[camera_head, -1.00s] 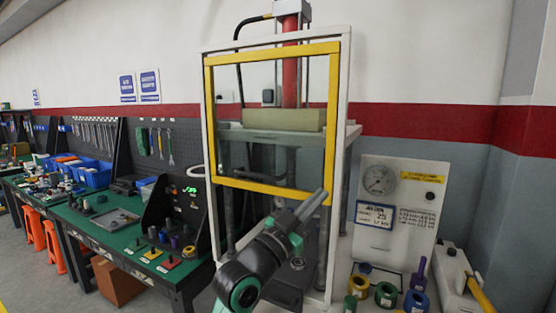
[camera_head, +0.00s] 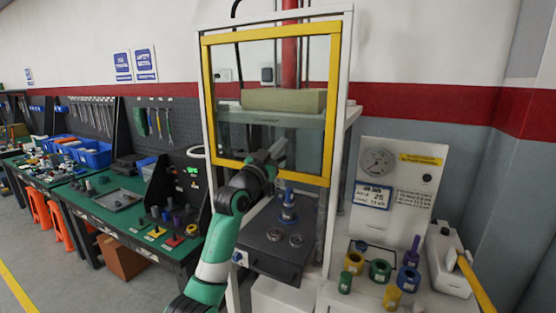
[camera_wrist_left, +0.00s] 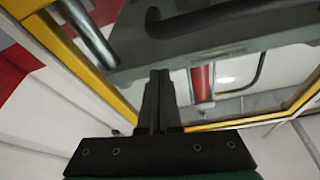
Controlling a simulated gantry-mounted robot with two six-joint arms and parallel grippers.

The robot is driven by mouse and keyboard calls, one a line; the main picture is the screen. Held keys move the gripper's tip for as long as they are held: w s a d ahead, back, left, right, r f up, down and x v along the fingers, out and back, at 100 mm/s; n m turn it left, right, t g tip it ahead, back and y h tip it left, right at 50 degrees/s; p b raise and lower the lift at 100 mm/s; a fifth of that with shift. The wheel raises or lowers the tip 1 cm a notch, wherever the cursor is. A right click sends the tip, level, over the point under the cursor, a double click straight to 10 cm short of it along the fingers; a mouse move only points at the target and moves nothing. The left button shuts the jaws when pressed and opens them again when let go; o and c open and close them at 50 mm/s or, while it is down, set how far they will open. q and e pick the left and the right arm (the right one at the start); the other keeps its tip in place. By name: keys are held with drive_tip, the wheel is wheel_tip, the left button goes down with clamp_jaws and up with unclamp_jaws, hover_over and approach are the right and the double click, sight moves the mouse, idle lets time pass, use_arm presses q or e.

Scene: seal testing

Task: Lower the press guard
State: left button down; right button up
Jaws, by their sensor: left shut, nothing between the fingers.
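The press guard (camera_head: 332,110) is a clear panel in a yellow frame, standing upright across the upper front of the white press frame (camera_head: 345,70). Its lower bar lies above the press bed. My left gripper (camera_head: 281,148) is shut and empty, at the lower part of the guard, just above its bottom bar. I cannot tell whether it touches the guard. In the left wrist view the closed fingers (camera_wrist_left: 159,78) point toward the panel, with the yellow guard frame (camera_wrist_left: 85,62) to the left and lower right. My right gripper is not in view.
Under the guard is the dark press bed (camera_head: 270,258) with round metal fittings. A gauge panel (camera_head: 395,195) and coloured rings stand at the right. A green workbench (camera_head: 125,215) with parts is at the left. A beige block (camera_head: 284,99) sits behind the guard.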

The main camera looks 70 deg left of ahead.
use_arm(q)
drive_tip(key=shift+s+a+f+b, duration=0.2)
drive_tip(key=shift+f+b, duration=0.1)
drive_tip(key=shift+f, duration=0.7)
drive_tip(key=shift+s+a+f+b, duration=0.15)
drive_tip(key=shift+f+b, duration=0.1)
drive_tip(key=shift+f, duration=0.7)
drive_tip(key=shift+w, duration=0.1)
